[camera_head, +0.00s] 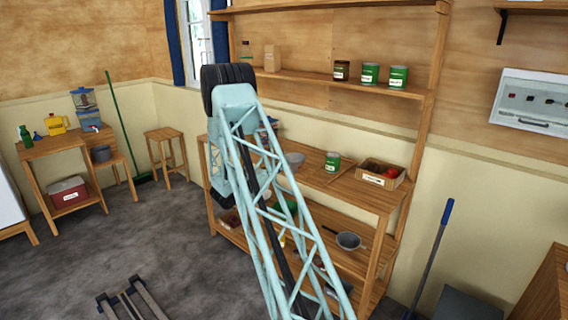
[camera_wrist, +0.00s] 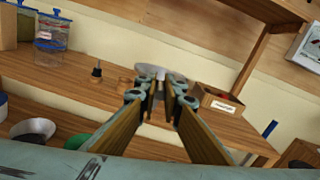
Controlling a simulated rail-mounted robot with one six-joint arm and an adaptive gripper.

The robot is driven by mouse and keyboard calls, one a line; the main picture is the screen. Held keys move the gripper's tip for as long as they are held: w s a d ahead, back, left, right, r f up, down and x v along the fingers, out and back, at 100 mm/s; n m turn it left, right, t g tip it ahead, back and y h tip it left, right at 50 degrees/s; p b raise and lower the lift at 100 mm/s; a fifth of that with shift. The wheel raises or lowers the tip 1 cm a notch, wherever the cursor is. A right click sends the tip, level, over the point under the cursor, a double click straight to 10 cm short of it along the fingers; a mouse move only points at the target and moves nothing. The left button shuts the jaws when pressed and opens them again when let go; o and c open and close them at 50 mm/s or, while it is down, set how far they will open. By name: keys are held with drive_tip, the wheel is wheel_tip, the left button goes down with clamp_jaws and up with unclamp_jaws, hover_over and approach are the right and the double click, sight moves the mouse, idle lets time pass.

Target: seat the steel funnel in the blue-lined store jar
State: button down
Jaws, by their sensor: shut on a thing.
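My gripper (camera_wrist: 161,88) is in the middle of the wrist view, its two fingers shut on a grey metallic piece that looks like the steel funnel (camera_wrist: 151,71). The fingers cover part of it, so its full shape and tilt are unclear. A clear jar with blue bands (camera_wrist: 52,31) stands at the upper left of the wrist view, apart from the gripper. It seems to be the blue-lined store jar; I cannot see into its mouth. In the head view my arm hides the gripper and the funnel.
A carton with red items (camera_head: 380,174) and a green tin (camera_head: 332,162) stand on the wooden shelf unit (camera_head: 375,200). A small dark-topped object (camera_wrist: 97,70) stands between jar and gripper. A metal bowl (camera_wrist: 32,130) is at lower left. An upper shelf (camera_head: 320,79) holds several tins.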

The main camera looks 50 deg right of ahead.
drive_tip(key=w+a+f+n+t, duration=0.1)
drive_tip(key=w+a+f+t, duration=0.2)
drive_tip(key=a, duration=0.9)
drive_tip(key=w+a+f+n+t+y, duration=0.1)
drive_tip(key=w+a+f, duration=0.3)
drive_tip(key=a, duration=0.7)
drive_tip(key=w+a+f+n+t, duration=0.2)
drive_tip(key=w+a, duration=0.4)
drive_tip(key=a, duration=0.6)
drive_tip(key=s+a+f+n+t+y, duration=0.1)
drive_tip(key=s+a+t, duration=0.1)
drive_tip(key=a, duration=1.1)
drive_tip(key=s+a+f+n+t+y, duration=0.1)
drive_tip(key=s+a+f+n+t, duration=0.1)
drive_tip(key=a, duration=1)
drive_tip(key=s+a+f+n+t, duration=0.1)
drive_tip(key=s+a+f+t, duration=0.1)
drive_tip(key=a, duration=1.1)
drive_tip(key=shift+a+y, duration=0.3)
drive_tip(key=shift+y, duration=0.1)
drive_tip(key=shift+w+f, duration=0.1)
